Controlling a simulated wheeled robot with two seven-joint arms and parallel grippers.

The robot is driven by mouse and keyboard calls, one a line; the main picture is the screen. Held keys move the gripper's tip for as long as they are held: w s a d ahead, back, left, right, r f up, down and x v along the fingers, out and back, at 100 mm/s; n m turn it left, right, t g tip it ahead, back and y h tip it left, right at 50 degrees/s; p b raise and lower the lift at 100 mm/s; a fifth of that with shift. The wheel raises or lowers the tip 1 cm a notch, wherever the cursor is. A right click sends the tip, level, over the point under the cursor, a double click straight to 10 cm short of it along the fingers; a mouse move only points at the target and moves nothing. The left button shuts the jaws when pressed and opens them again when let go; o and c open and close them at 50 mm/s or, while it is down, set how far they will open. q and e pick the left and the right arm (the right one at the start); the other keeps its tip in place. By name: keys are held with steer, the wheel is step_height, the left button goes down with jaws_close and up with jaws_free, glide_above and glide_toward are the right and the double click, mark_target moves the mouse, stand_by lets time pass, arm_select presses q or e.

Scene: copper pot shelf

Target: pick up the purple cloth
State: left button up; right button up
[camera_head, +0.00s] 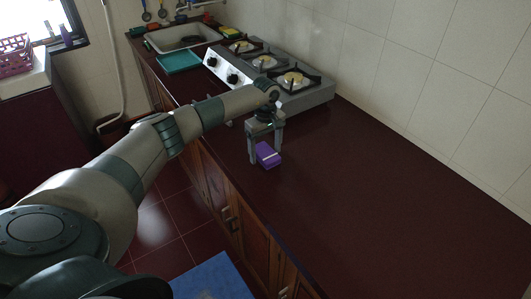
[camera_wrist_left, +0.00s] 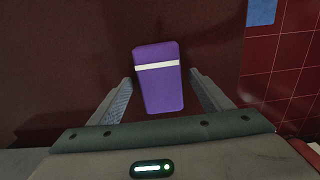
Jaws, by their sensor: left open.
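The purple cloth (camera_head: 268,155) lies on the dark red countertop near its front edge. It looks like a folded block with a white stripe. In the left wrist view the purple cloth (camera_wrist_left: 159,90) sits between the two fingers, reaching beyond their tips. My left gripper (camera_head: 266,157) points down over the cloth with a finger to either side. It is open; in the left wrist view gaps show between the cloth and both fingers (camera_wrist_left: 162,80). My right gripper is not in view.
A gas stove (camera_head: 270,75) stands on the counter behind my left gripper. Beyond it are a sink (camera_head: 183,38) and a teal tray (camera_head: 180,61). The countertop (camera_head: 390,215) to the right is clear. A tiled wall (camera_head: 440,90) runs along the back.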

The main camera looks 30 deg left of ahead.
mark_target(266, 151)
arm_select(q)
steer(key=shift+c, duration=0.3)
steer(key=c, duration=1.1)
steer(key=shift+r, duration=0.1)
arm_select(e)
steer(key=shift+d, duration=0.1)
